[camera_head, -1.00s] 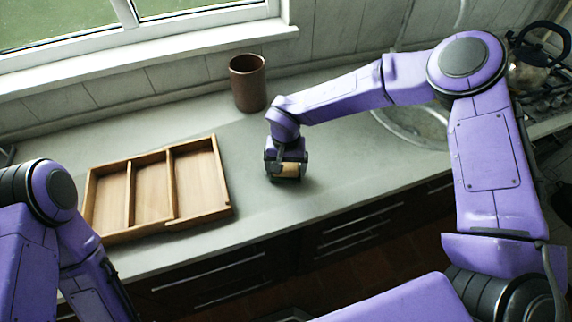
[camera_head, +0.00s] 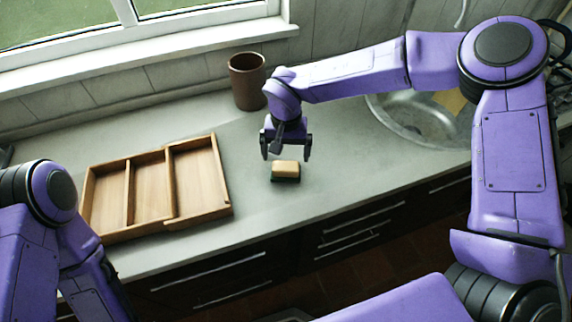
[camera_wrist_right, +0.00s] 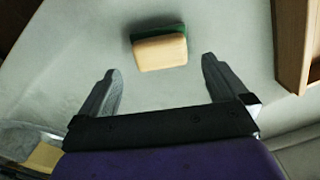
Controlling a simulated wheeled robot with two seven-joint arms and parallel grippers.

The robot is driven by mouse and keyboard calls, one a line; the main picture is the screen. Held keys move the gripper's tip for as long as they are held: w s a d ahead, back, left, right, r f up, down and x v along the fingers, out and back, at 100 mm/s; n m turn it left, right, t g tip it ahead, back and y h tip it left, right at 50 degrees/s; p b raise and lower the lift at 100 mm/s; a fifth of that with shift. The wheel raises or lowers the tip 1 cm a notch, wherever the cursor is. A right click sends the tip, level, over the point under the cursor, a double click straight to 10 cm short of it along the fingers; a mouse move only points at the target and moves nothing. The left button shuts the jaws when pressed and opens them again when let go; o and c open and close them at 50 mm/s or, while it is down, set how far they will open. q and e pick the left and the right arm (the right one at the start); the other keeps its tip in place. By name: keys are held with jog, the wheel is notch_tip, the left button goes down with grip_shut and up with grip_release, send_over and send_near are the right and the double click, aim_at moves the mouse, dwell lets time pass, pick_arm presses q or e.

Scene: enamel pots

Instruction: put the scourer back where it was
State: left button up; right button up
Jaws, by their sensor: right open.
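The scourer (camera_head: 285,170), tan on top and dark green below, lies on the grey counter between the wooden tray and the sink. It also shows in the right wrist view (camera_wrist_right: 160,52), just beyond the fingertips. My right gripper (camera_head: 286,156) is open and empty, above the scourer and a little behind it, not touching it. Its two spread fingers show in the right wrist view (camera_wrist_right: 160,68). My left arm comes in at the lower left of the head view, but its gripper is outside the frame.
A wooden tray (camera_head: 170,219) with three empty compartments lies left of the scourer. A brown cup (camera_head: 247,82) stands behind, near the wall. A round metal sink (camera_head: 400,125) is at the right, with a tan board (camera_head: 452,101) by it. The counter (camera_head: 330,200) around the scourer is clear.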

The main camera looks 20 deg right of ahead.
aim_at(286, 166)
notch_tip(286, 166, up, 6)
jog(key=shift+f, duration=0.15)
